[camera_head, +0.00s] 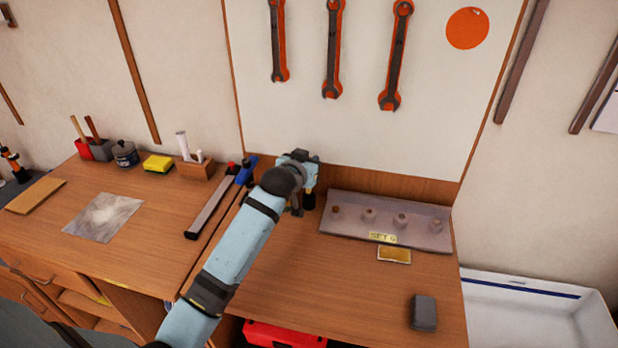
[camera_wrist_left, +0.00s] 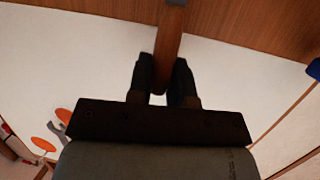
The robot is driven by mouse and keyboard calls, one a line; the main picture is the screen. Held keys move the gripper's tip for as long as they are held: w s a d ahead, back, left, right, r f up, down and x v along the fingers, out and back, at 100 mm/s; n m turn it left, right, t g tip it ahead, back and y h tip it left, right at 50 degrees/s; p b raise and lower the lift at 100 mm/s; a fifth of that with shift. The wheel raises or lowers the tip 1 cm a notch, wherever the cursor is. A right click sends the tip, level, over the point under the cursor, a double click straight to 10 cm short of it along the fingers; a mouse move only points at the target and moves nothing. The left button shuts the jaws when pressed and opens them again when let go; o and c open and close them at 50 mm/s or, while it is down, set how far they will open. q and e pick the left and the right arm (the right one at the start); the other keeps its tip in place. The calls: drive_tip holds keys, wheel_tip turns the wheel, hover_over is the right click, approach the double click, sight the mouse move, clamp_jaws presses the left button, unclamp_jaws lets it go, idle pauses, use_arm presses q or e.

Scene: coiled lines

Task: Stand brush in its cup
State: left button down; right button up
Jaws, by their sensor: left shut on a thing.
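My left gripper (camera_head: 304,205) is over the back of the bench, near the left end of the grey SET 9 tray. In the left wrist view its two dark fingers (camera_wrist_left: 163,85) are shut on a brown wooden handle (camera_wrist_left: 171,35), which I take to be the brush; its far end runs out of the picture. In the head view the arm hides most of it, and a small dark shape (camera_head: 309,201) shows beside the fingers. At the far left, a red cup (camera_head: 83,151) and a grey cup (camera_head: 101,150) each hold a stick. I cannot tell which cup is the brush's.
The grey SET 9 tray (camera_head: 335,228) has several small pegs. A brass plate (camera_head: 394,255) and a dark block (camera_head: 423,313) lie in front. A long grey bar (camera_head: 210,207) lies left of my arm.

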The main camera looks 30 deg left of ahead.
use_arm(q)
wheel_tip(320, 180, down, 3)
drive_tip(key=shift+f, duration=0.5)
drive_tip(key=shift+f, duration=0.5)
drive_tip(key=c, duration=1)
unclamp_jaws()
drive_tip(key=shift+c, duration=0.2)
